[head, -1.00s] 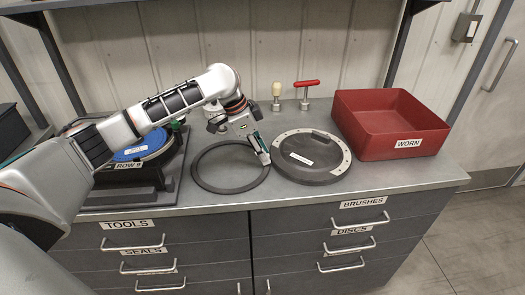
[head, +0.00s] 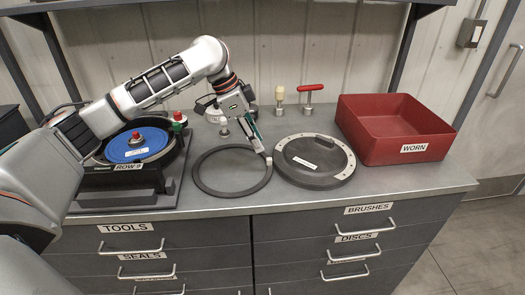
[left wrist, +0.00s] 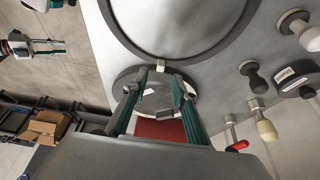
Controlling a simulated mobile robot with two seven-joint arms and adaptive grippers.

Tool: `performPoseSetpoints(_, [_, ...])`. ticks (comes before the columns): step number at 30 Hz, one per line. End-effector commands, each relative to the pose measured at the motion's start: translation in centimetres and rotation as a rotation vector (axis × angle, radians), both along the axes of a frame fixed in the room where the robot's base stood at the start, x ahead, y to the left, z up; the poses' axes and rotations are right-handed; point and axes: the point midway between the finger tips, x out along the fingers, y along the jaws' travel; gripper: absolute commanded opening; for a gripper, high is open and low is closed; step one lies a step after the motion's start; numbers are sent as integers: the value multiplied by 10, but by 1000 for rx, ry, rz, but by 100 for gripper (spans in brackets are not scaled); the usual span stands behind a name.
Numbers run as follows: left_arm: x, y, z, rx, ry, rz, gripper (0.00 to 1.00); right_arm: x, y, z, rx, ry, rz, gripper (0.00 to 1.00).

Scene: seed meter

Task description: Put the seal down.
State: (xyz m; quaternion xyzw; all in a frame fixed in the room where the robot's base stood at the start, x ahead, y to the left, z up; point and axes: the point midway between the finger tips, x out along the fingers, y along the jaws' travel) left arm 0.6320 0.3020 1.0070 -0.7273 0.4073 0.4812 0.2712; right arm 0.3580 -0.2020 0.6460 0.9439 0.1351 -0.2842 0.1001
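The seal, a thin dark ring (head: 197,178), lies flat on the grey bench in the head view. In the left wrist view the ring (left wrist: 128,40) crosses the top, with a small pale tab (left wrist: 160,65) on its near edge. My left gripper (head: 264,156) is at the ring's right edge, pointing down. In the left wrist view its fingers (left wrist: 158,80) stand apart, with the tab between or just past the tips; I cannot tell whether they touch it. My right gripper (left wrist: 48,47) appears at the left of the left wrist view, away from the bench; its opening is unclear.
A round dark cover with a pale rim (head: 341,173) lies right of the ring. The red WORN bin (head: 413,150) stands farther right. A blue disc (head: 138,148) sits in the ROW 9 unit at left. A cream-knobbed tool (head: 279,97) and a red-handled tool (head: 311,88) stand behind.

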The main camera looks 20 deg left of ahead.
Motion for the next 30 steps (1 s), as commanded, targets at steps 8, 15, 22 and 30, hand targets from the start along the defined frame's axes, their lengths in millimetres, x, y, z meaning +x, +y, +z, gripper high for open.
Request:
performPoseSetpoints(8, [-9,15,42,0,0,1,27,5,0,19,2,-15,0,29])
performPoseSetpoints(15, [-12,18,50,0,2,-1,27,3,0,16,0,-8,0,29])
performPoseSetpoints(22, [-12,18,49,0,2,-1,27,1,0,13,-2,-2,0,29])
performPoseSetpoints(30, [-11,18,49,0,2,0,27,2,0,14,-2,-4,0,29])
